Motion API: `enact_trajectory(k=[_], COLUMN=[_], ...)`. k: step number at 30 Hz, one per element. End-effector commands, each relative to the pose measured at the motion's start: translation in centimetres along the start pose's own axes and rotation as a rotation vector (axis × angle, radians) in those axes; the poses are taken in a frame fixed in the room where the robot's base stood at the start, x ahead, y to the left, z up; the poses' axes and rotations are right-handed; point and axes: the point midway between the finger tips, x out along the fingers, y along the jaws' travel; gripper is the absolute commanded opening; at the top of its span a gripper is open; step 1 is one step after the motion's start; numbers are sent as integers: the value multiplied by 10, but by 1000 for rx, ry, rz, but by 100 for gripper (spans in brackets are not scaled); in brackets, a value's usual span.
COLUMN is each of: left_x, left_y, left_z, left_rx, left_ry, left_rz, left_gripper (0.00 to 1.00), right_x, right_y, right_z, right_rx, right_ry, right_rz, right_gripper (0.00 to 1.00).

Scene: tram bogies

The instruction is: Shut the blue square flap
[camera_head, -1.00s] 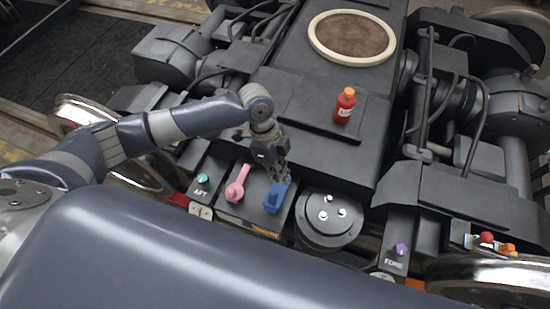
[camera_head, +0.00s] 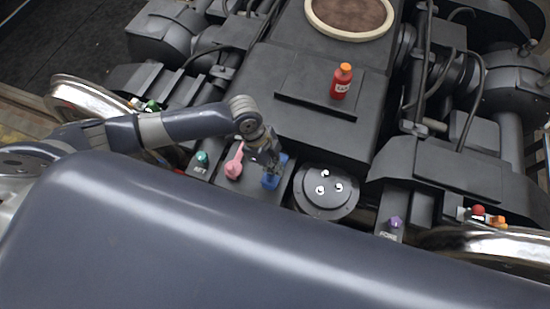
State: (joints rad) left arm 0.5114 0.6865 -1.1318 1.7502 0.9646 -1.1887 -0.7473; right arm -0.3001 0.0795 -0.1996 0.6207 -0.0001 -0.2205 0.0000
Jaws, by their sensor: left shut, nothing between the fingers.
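The blue square flap (camera_head: 270,182) sits on the dark box top near the middle of the view, between a pink lever and a round black cover. My left gripper (camera_head: 277,168) is shut, with nothing seen between its fingers. Its fingertips are right at the flap and overlap it in the picture, hiding part of it. I cannot tell whether they touch it, or how far the flap is open. My right gripper is not in view.
The pink lever (camera_head: 234,166) stands just left of the flap. The round black cover (camera_head: 327,190) with white-topped studs is on its right. A red bottle (camera_head: 341,82) stands on the raised plate behind. Teal (camera_head: 202,158) and purple (camera_head: 395,222) knobs flank the row.

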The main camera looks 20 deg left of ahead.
Motion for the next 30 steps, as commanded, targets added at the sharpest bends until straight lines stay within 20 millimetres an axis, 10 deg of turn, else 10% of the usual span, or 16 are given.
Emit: enact_trajectory(k=[9, 30], left_x=[29, 14], left_y=[25, 25], left_z=[7, 3], left_rx=[7, 6], left_ry=[2, 1], left_rz=[-17, -16], left_gripper=[0, 0], right_x=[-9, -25], right_y=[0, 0], right_z=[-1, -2], right_rx=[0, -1], right_ry=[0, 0], right_rz=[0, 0], right_gripper=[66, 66])
